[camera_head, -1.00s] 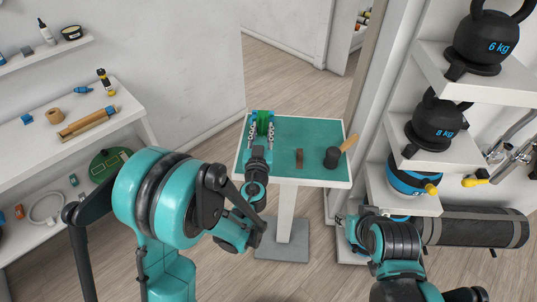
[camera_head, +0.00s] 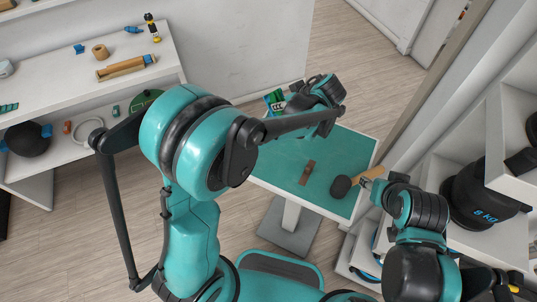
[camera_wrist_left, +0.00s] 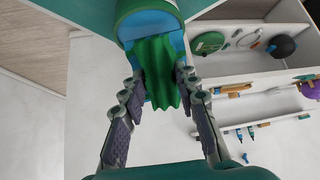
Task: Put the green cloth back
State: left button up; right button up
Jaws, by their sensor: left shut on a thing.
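The green cloth (camera_wrist_left: 160,72) hangs in wavy folds between the two fingers of my left gripper (camera_wrist_left: 158,88), which is shut on it. In the head view the cloth (camera_head: 275,98) is a small green patch at my left gripper (camera_head: 277,101), over the far left corner of the teal-topped table (camera_head: 335,155). My left arm hides part of the gripper and table. A rounded green and blue form (camera_wrist_left: 146,18) is at the cloth's upper end; I cannot tell what it is. My right gripper (camera_head: 377,188) is near the mallet handle, its fingers unclear.
A brown block (camera_head: 307,173) and a dark-headed mallet (camera_head: 341,187) lie on the table. White shelves (camera_head: 150,75) with small items stand at left. A rack with a kettlebell (camera_head: 483,197) is at right. Wooden floor is open between shelves and table.

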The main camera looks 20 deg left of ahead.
pick_arm(q)
jog(key=s+d+r+n+g+h+p, duration=0.1)
jog(key=s+d+n+g+h, duration=0.1)
jog(key=s+d, duration=0.3)
jog(key=s+d+r+n+g+h+p, duration=0.1)
jog(key=s+d+n+g+h, duration=0.2)
jog(key=s, duration=0.9)
jog(key=shift+s+d+h, duration=0.25)
jog(key=shift+d+h, duration=0.45)
jog(key=shift+d, duration=0.3)
jog(key=b, duration=0.3)
send_over(267, 160)
notch_tip(267, 160, down, 7)
jog(key=shift+w+r, duration=0.1)
notch_tip(267, 160, down, 4)
jog(key=shift+r+b, duration=0.2)
jog(key=shift+b, duration=0.3)
jog(key=shift+c, duration=0.3)
grip_shut()
jog(key=o, duration=1.1)
grip_release()
